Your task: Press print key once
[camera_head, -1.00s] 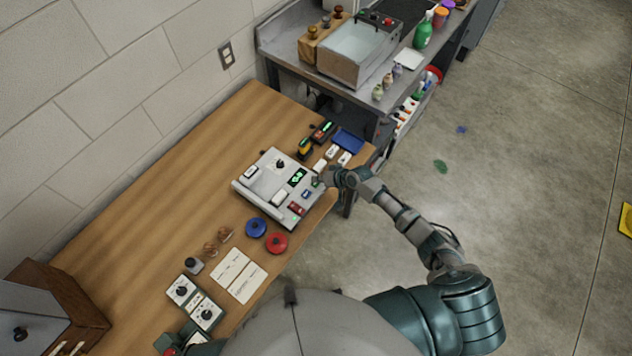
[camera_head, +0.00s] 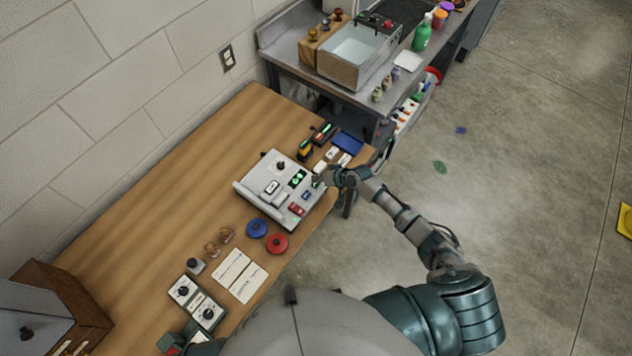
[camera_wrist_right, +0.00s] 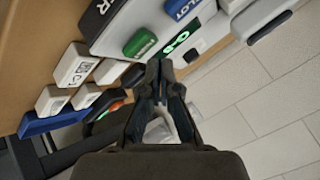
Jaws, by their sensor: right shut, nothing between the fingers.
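A grey machine (camera_head: 252,186) with a knob, a lit green display (camera_head: 297,179) and coloured keys sits on the wooden table. The green key (camera_wrist_right: 140,42), whose lettering looks like PRINT, is beside the display in the right wrist view. It is small in the head view (camera_head: 317,181). A blue key (camera_wrist_right: 183,8) lies further along the panel. My right gripper (camera_wrist_right: 158,66) is shut and empty at the machine's right end. Its tips appear just below the green key; I cannot tell whether they touch it. It also shows in the head view (camera_head: 331,178).
White blocks (camera_wrist_right: 75,64) and a blue tray (camera_head: 347,142) lie close to my right gripper. A blue disc (camera_head: 256,228), a red disc (camera_head: 277,243) and white cards (camera_head: 240,275) lie on the near side. The table's left part is mostly clear.

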